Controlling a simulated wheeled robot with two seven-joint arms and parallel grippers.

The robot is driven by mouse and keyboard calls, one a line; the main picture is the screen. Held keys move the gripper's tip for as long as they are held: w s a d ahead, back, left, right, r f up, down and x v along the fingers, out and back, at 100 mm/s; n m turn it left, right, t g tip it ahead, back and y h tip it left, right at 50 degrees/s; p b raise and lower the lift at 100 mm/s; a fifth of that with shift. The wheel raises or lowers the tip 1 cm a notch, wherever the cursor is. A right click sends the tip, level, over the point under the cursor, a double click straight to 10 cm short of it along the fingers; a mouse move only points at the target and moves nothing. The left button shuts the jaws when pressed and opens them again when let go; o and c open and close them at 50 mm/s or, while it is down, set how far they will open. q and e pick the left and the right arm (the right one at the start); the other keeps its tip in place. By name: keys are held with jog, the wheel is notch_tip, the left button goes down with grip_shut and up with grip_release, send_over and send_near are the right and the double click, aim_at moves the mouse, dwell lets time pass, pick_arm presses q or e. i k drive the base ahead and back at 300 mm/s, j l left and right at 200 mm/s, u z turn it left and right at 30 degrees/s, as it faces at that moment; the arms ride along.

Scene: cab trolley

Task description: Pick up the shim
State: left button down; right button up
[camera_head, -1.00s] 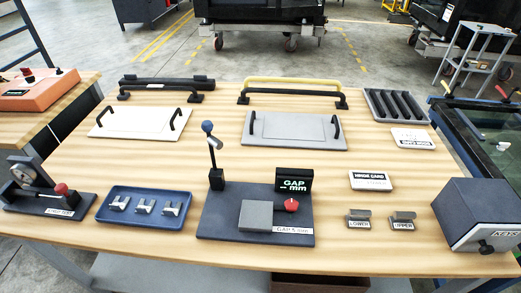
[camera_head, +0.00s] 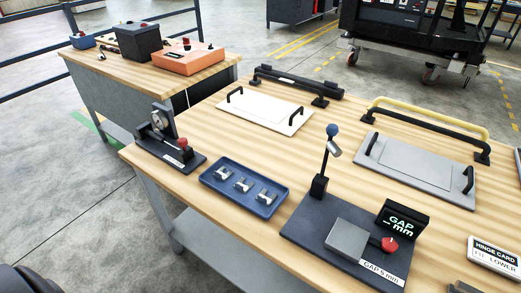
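Three small grey metal pieces, which look like slotted shims, lie in a row in a blue tray (camera_head: 213,184) near the table's front edge. They are a left piece (camera_head: 222,174), a middle piece (camera_head: 243,185) and a right piece (camera_head: 266,197). I cannot tell which one the task means. Neither of my grippers is in view.
A dial gauge stand (camera_head: 170,150) stands left of the tray. A gap gauge with a dark base (camera_head: 300,225) and upright lever (camera_head: 327,160) stands to its right. Handled panels, one white (camera_head: 262,112) and one grey (camera_head: 412,170), lie behind. An orange box (camera_head: 188,60) sits on another bench.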

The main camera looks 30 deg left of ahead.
aim_at(239, 185)
jog(key=u, duration=1.1)
